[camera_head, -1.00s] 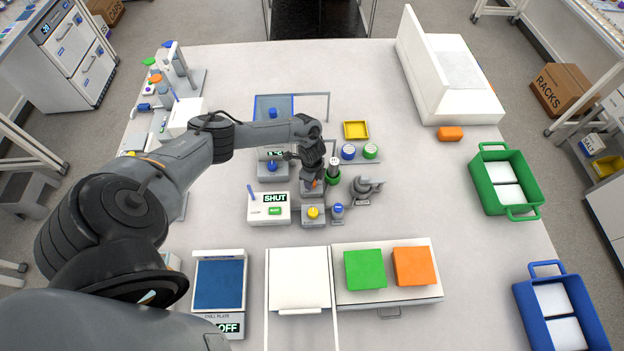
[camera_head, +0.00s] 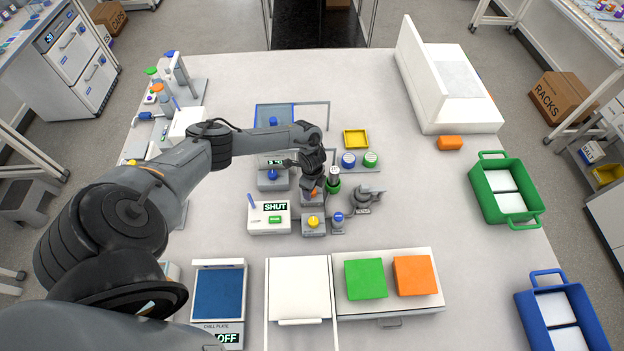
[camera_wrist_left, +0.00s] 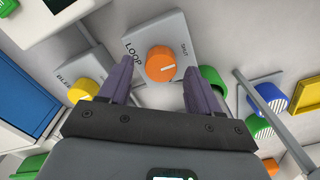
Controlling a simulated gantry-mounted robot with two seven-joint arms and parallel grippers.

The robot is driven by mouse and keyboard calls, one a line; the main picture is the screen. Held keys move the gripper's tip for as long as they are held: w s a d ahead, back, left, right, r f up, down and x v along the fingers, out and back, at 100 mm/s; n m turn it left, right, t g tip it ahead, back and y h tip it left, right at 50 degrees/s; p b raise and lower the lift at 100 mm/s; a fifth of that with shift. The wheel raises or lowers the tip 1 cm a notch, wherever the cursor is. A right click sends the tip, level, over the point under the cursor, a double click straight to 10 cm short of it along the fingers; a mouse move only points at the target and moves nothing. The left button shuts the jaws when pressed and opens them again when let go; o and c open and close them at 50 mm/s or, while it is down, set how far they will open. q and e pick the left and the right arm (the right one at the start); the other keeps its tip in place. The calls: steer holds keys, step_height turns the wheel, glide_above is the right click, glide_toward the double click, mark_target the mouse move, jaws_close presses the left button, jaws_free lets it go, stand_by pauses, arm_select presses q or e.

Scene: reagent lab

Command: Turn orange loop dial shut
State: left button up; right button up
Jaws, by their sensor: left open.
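The orange loop dial (camera_wrist_left: 160,65) sits on a grey block marked LOOP (camera_wrist_left: 150,42), with SHUT printed to one side, in the left wrist view. Its pale pointer line shows on the face. My left gripper (camera_wrist_left: 155,85) is open, with one finger on each side of the dial and no visible hold on it. In the head view the gripper (camera_head: 314,188) is over the dial's block and mostly hides it; a bit of the orange dial (camera_head: 313,193) shows. My right gripper is not in view.
A yellow dial (camera_head: 313,221) stands just in front, beside a white box (camera_head: 268,217) with a SHUT display. A green-based post (camera_head: 333,183) and a grey clamp-like fixture (camera_head: 365,197) stand close on the right. Clear table lies further right.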

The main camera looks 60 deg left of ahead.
arm_select(q)
step_height(320, 180, up, 10)
stand_by(0.5)
stand_by(0.3)
